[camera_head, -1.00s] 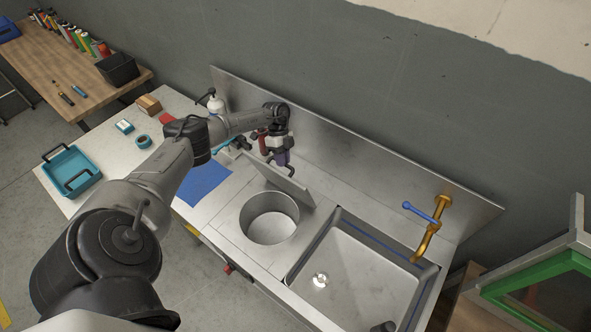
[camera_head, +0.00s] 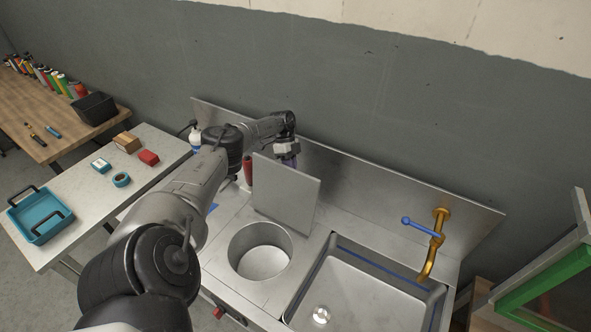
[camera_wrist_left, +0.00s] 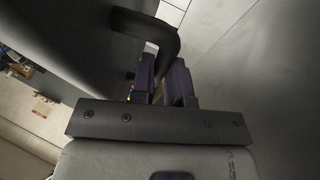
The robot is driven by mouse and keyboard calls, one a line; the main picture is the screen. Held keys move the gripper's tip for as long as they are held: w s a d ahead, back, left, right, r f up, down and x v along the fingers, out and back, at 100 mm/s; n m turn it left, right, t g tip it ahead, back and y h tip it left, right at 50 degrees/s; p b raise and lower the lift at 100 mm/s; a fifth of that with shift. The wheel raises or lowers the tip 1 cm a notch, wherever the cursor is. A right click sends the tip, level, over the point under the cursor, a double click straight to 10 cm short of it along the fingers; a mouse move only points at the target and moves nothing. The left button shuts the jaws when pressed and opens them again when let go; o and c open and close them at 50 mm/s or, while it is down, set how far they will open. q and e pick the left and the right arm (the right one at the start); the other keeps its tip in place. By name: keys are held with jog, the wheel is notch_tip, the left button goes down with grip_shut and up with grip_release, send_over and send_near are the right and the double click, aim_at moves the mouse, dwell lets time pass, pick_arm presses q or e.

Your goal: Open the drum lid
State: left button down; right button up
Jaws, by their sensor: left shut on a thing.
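The square grey drum lid (camera_head: 286,196) stands raised, nearly upright, at the back edge of the round drum opening (camera_head: 260,252) in the steel counter. The drum is uncovered and looks empty inside. My left gripper (camera_head: 287,153) is behind the top of the lid, its fingers mostly hidden in the head view. In the left wrist view the two purple fingers (camera_wrist_left: 164,82) are shut on the dark lid handle (camera_wrist_left: 152,28). My right gripper is not in view.
A sink basin (camera_head: 372,284) with a brass, blue-levered tap (camera_head: 430,232) is to the right. A steel backsplash (camera_head: 350,180) runs behind the lid. A red bottle (camera_head: 247,170) stands left of the lid. A teal tray (camera_head: 40,214) lies on the left table.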

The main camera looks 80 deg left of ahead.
pick_arm(q)
jog(key=shift+d+f, duration=0.1)
jog(key=shift+f, duration=0.25)
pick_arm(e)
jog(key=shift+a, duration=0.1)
pick_arm(q)
jog(key=c, duration=1.1)
grip_release()
jog(key=shift+s, duration=0.1)
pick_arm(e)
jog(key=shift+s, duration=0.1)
pick_arm(q)
jog(key=shift+r, duration=0.1)
